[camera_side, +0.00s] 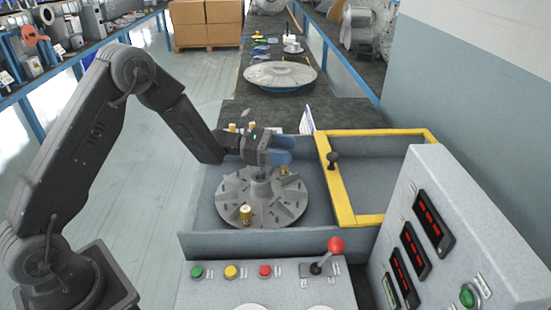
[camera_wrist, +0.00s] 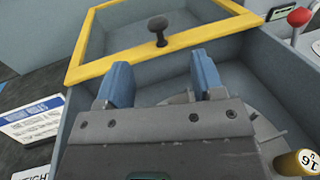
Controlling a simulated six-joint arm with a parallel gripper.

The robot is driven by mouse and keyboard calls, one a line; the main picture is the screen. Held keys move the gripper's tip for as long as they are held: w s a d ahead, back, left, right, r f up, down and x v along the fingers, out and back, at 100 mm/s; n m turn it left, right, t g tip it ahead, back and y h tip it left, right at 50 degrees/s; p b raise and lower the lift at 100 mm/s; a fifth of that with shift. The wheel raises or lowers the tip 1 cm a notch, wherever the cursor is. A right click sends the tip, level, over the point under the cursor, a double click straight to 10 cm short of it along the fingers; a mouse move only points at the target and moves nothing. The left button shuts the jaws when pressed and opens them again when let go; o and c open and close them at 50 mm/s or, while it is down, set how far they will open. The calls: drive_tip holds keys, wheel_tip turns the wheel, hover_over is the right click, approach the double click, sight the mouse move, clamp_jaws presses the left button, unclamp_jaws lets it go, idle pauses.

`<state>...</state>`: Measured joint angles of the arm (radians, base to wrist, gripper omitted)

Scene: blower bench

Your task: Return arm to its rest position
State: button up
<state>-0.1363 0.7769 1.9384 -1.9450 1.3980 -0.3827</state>
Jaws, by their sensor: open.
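My gripper (camera_side: 283,150) is above the grey finned rotor (camera_side: 240,200) in the open bay of the machine. In the wrist view my gripper (camera_wrist: 161,82) shows two blue fingers spread apart with nothing between them. The rotor is mostly hidden behind the gripper body there. Brass weights stand on the rotor, one at its front (camera_side: 246,214) and another near its right rear (camera_side: 284,169). A brass weight with a number on its top (camera_wrist: 298,163) shows at the lower right of the wrist view.
A yellow-framed lid (camera_side: 345,200) with a black knob (camera_side: 332,160) is right of the rotor. The control panel has coloured buttons and a red-knobbed lever (camera_side: 335,245). A display cabinet (camera_side: 450,230) stands at right. A grey disc (camera_side: 280,74) lies on the bench behind.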

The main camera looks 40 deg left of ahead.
drive_tip(key=s+d+r+m+g+y, duration=0.2)
drive_tip(key=s+d+r+m+g, duration=0.15)
drive_tip(key=s+r+m, duration=0.35)
drive_tip(key=s+d+r+m+g+y, duration=0.25)
drive_tip(key=s+r+m+g, duration=0.3)
drive_tip(key=s, duration=0.35)
drive_tip(key=s+a+m+t+y, duration=0.2)
drive_tip(key=s+a+m+y, duration=0.2)
drive_tip(key=s, duration=0.4)
drive_tip(key=s+a+m+t+y, duration=0.3)
drive_tip(key=s+a+m+y, duration=0.1)
drive_tip(key=s+m+y, duration=0.3)
drive_tip(key=shift+s+m, duration=0.35)
drive_tip(key=shift+s, duration=0.35)
